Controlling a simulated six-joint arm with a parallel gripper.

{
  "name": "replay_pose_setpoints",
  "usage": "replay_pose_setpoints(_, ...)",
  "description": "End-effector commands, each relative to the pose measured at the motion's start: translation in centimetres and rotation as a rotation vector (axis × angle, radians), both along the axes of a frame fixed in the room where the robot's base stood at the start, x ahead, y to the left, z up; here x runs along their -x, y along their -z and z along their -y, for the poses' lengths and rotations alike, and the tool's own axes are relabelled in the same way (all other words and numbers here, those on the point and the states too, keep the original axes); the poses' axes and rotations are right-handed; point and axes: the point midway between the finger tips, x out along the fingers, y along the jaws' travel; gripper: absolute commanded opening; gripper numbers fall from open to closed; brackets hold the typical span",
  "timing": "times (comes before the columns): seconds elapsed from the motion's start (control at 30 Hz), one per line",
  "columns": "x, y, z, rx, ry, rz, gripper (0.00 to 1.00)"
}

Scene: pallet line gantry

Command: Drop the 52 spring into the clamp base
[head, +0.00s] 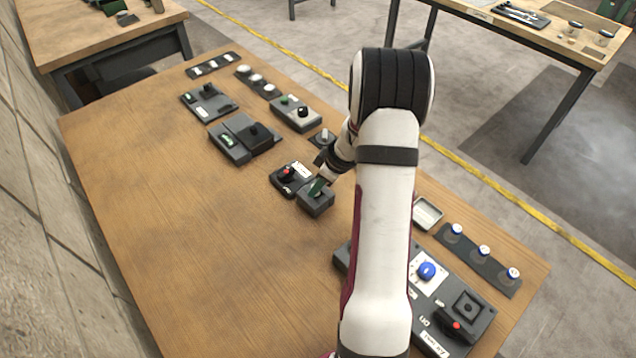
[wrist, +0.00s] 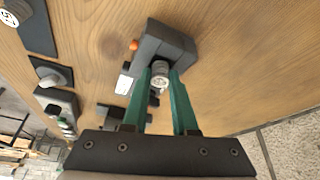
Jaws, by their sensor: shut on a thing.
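My gripper (wrist: 160,84) has two green fingers, shut on a small silvery spring (wrist: 160,70) in the wrist view. I cannot read a number on it. A dark grey block (wrist: 176,42), which looks like the clamp base, lies right at the fingertips. In the head view my gripper (head: 319,186) is over this block (head: 316,204), near the middle of the table. The spring is hidden there by the fingers. I cannot tell whether the spring is above the block or partly inside it.
A black plate with a red knob (head: 288,171) and white label adjoins the block. A strip with several blue-rimmed round pieces (head: 479,258) and a large panel (head: 459,312) lie at the right. Other dark fixtures (head: 240,138) stand farther back. The table's left side is clear.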

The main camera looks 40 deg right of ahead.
Motion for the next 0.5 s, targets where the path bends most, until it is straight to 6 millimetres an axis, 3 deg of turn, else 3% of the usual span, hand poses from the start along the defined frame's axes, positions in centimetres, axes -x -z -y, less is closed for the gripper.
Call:
replay_pose_setpoints(0.33, 0.01, 0.56, 0.01, 0.0, 0.0, -0.001, 0.0)
replay_pose_setpoints(0.37, 0.01, 0.54, 0.01, 0.0, 0.0, -0.001, 0.32)
replay_pose_setpoints(0.5, 0.01, 0.52, 0.01, 0.0, 0.0, -0.001, 0.57)
